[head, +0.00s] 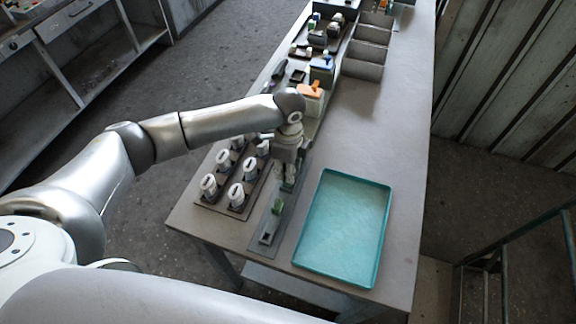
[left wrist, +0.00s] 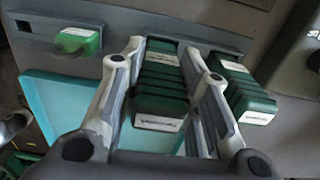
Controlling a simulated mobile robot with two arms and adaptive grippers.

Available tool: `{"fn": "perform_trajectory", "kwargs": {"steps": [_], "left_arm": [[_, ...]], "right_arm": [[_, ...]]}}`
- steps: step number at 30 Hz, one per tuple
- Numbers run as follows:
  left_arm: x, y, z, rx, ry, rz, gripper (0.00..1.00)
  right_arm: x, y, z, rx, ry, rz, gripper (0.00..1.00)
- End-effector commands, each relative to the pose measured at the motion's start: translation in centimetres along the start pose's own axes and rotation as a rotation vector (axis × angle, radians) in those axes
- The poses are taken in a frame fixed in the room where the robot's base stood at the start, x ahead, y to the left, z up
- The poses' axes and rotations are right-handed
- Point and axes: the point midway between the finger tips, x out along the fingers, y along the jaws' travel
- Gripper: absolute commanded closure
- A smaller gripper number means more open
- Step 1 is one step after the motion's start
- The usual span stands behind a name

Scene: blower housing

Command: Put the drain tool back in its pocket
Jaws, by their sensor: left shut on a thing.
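My left gripper (head: 288,176) is above the narrow grey rack strip (head: 258,247) and points down. In the left wrist view its two fingers (left wrist: 160,75) are closed around a green ribbed tool (left wrist: 160,103) with a white label. I take this to be the drain tool, though its label is too blurred to read. I cannot tell whether its lower end is in a pocket. A similar green tool (left wrist: 255,103) stands beside it, outside the fingers. Another green tool (head: 276,207) sits in the strip nearer the front, before an empty square pocket (head: 266,238). My right gripper is not in view.
An empty teal tray (head: 293,262) lies right of the strip. A dark holder (head: 203,204) with several white fittings stands on the left. Small parts, an orange-topped item (head: 309,92) and grey bins (head: 362,70) fill the far end.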

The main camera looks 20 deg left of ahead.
Motion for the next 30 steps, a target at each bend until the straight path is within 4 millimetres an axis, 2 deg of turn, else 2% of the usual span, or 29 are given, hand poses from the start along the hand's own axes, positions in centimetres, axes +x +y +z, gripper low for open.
{"fn": "perform_trajectory", "kwargs": {"steps": [25,26,30], "left_arm": [[1.8,0.0,0.0,0.000,0.001,-0.001,0.86],[1.7,-0.1,0.0,0.000,0.001,-0.001,0.67],[1.7,0.0,0.0,0.000,0.000,-0.001,0.49]], "right_arm": [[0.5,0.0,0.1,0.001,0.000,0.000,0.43],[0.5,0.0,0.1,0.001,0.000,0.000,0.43],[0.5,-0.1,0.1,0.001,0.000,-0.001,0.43]]}}
